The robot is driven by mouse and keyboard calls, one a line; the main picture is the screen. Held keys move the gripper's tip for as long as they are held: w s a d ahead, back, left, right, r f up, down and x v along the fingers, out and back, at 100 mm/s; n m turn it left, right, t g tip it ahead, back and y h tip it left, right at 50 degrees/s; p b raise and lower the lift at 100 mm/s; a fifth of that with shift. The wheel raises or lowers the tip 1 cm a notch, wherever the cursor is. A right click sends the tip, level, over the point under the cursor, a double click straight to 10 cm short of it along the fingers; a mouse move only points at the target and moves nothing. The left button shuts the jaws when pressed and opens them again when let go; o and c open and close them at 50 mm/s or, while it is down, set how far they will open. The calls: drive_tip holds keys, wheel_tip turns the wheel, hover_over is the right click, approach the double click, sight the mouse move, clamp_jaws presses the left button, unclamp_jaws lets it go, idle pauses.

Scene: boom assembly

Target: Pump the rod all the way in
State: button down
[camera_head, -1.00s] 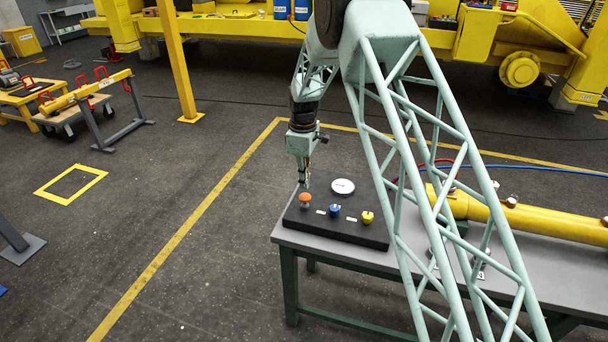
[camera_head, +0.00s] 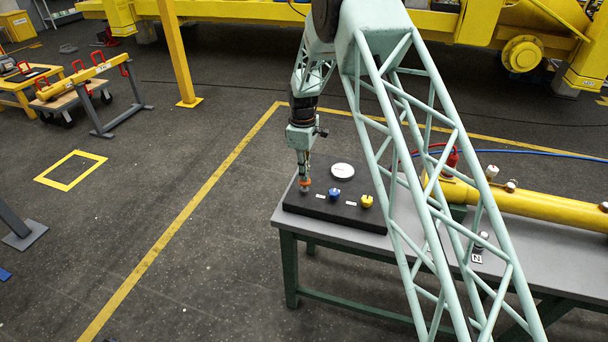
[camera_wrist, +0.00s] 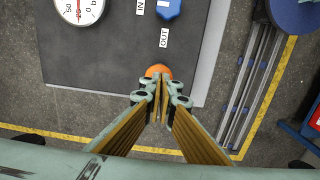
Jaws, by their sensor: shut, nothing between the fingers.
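A black control box (camera_head: 325,224) lies on the grey table. It carries an orange button (camera_head: 305,189), a blue knob (camera_head: 334,194), a yellow knob (camera_head: 367,201) and a white dial (camera_head: 342,170). My gripper (camera_head: 304,179) points down, shut and empty, with its tips at the orange button. In the wrist view the tips (camera_wrist: 160,84) cover part of the orange button (camera_wrist: 158,70); whether they press it I cannot tell. The blue knob (camera_wrist: 168,9) sits between IN and OUT labels. The yellow cylinder (camera_head: 540,215) lies to the right; its rod is not clear in view.
My lattice arm crosses in front of the grey table (camera_head: 400,238) and hides part of it. Red and blue hoses (camera_head: 530,152) run behind the cylinder. A yellow post (camera_head: 178,60) stands at the back left.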

drive_tip(key=shift+f+b, duration=0.6)
drive_tip(key=shift+f, duration=0.7)
drive_tip(key=shift+r, duration=0.1)
wheel_tip(320, 180, up, 14)
drive_tip(key=shift+p, duration=0.45)
drive_tip(key=shift+s+a, duration=0.1)
idle(0.9)
